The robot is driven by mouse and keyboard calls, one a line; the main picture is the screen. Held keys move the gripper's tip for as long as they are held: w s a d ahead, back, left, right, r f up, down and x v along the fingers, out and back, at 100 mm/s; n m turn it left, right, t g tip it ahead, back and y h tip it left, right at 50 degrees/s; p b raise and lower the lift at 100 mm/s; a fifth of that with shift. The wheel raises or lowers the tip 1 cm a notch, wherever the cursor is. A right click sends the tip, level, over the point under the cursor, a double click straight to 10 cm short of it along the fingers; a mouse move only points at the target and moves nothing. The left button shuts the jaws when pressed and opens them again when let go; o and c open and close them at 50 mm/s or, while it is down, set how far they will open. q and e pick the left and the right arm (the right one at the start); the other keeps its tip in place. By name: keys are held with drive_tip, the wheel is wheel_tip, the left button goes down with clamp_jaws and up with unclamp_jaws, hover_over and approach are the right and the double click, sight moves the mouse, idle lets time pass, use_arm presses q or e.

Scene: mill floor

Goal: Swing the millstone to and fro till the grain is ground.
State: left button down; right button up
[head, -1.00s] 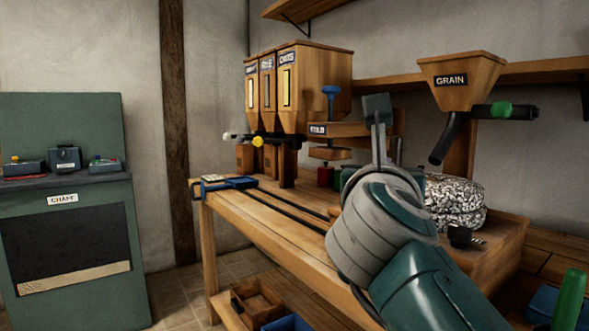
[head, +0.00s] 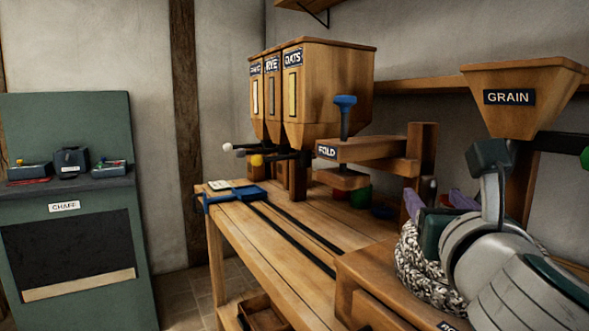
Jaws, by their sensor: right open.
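The millstone (head: 420,272) is a black-and-white speckled round stone on a wooden stand (head: 365,273) at the lower right. My right arm covers much of it. My right gripper (head: 438,202) is over the stone's far side. Its two purple fingers are apart and point away from me, with nothing seen held. Whether it touches the stone or a handle is hidden. No ground grain shows. My left gripper is out of view.
A long wooden bench (head: 270,255) with dark rails runs back to a blue clamp-like piece (head: 235,198). Several labelled bins, one marked OATS (head: 325,85), stand behind it. A FOLD press (head: 355,150) juts out beside the gripper. A green CHAFF cabinet (head: 65,222) stands left.

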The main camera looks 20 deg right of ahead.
drive_tip(key=x, duration=0.7)
drive_tip(key=shift+w+d, duration=0.1)
drive_tip(key=shift+d, duration=0.05)
clamp_jaws()
idle(1.2)
